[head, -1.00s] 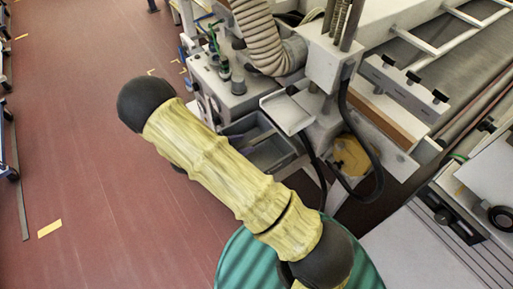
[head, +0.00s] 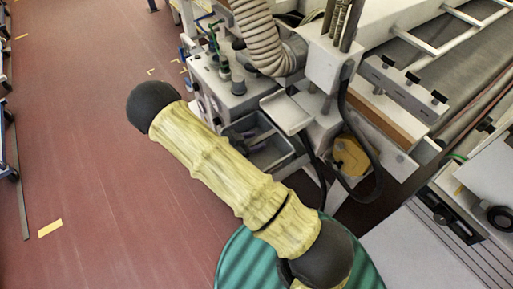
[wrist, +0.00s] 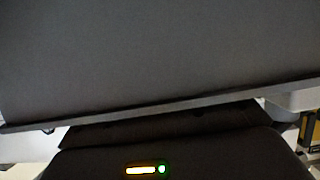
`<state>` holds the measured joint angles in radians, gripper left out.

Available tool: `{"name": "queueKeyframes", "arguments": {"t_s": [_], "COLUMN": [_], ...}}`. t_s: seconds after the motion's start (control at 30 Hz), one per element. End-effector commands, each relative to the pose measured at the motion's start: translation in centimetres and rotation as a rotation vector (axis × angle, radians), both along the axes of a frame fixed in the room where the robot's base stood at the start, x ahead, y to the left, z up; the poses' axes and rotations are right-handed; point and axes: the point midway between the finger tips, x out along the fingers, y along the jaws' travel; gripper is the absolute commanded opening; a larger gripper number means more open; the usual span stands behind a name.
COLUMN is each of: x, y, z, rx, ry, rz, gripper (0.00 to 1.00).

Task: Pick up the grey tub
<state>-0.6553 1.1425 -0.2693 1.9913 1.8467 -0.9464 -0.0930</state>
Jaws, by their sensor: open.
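An open grey tub (head: 274,157) sits low beside the machine in the head view, just right of my arm's sleeved link. Some dark purplish things show inside it, too small to name. My arm covers part of its left side. The dark body of my gripper (wrist: 150,150), with small lit lights, fills the bottom of the wrist view. Its fingertips are out of sight, and nothing is seen held. A broad dark grey surface (wrist: 160,55) fills the wrist view above it; I cannot tell what it belongs to.
A grey machine with a ribbed hose (head: 268,38) stands behind the tub. A small light tray (head: 287,112) and a black cable (head: 375,165) are close to the tub's right. A yellow part (head: 351,156) lies farther right. Red-brown floor (head: 90,130) is open at left.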

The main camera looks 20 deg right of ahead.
Motion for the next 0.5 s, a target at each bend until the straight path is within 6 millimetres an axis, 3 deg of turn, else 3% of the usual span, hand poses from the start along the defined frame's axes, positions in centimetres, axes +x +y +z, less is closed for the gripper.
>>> {"name": "queueKeyframes", "arguments": {"t_s": [0.1, 0.33, 0.5], "x": [-0.01, -0.01, 0.01], "y": [0.02, 0.02, 0.01], "z": [0.01, 0.01, 0.04], "rx": [0.000, 0.000, -0.001], "ry": [0.000, 0.000, 0.000], "rz": [0.000, 0.000, 0.000], "gripper": [0.43, 0.00, 0.00]}}
